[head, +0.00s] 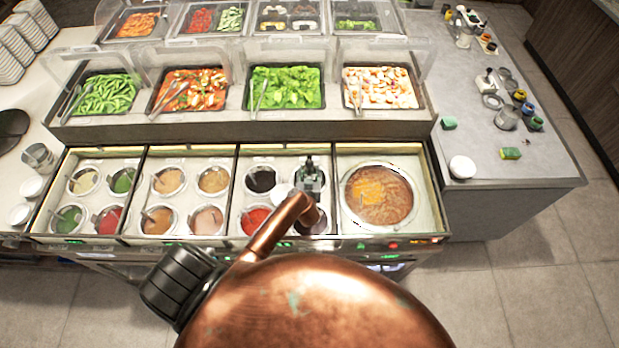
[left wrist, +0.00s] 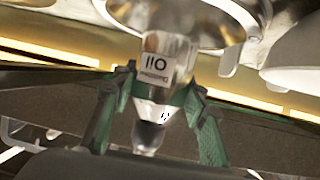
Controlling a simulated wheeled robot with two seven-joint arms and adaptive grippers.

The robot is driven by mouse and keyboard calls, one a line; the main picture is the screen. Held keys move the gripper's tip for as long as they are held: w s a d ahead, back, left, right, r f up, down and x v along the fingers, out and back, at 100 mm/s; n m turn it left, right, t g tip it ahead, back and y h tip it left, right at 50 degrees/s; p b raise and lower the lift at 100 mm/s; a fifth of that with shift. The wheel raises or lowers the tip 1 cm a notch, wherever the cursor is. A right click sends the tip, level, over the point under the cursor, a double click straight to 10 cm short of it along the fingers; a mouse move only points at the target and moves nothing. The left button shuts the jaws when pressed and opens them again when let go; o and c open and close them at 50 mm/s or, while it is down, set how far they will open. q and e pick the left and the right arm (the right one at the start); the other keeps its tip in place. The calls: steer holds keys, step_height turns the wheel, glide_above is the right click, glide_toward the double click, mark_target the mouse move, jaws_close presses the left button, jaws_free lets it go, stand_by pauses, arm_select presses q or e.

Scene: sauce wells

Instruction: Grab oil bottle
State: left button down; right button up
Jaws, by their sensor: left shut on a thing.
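The oil bottle (left wrist: 154,62) has a white label reading "Oil", which appears upside down in the left wrist view. My left gripper (left wrist: 158,98) has its green fingers on both sides of the bottle's narrowing part and is shut on it. In the head view my copper left arm reaches up from the bottom to the gripper (head: 309,178), over the sauce well section left of the soup pot. The bottle itself is hard to make out there. My right gripper is not in view.
A round soup pot (head: 350,212) is just right of the gripper. Several sauce wells, such as a red one (head: 256,218), lie left. Behind, a raised shelf (head: 250,131) holds food trays under clear guards. A grey counter (head: 530,165) at right has free room.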

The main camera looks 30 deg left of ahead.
mark_target(310, 156)
arm_select(q)
steer(key=shift+r, duration=0.15)
steer(key=shift+r+p, duration=0.35)
steer(key=shift+r, duration=0.75)
step_height(310, 156, up, 3)
steer(key=shift+r+p, duration=0.2)
steer(key=shift+p, duration=0.15)
steer(key=shift+r, duration=1.75)
steer(key=shift+r+p, duration=0.25)
steer(key=shift+p, duration=0.05)
steer(key=shift+r, duration=0.1)
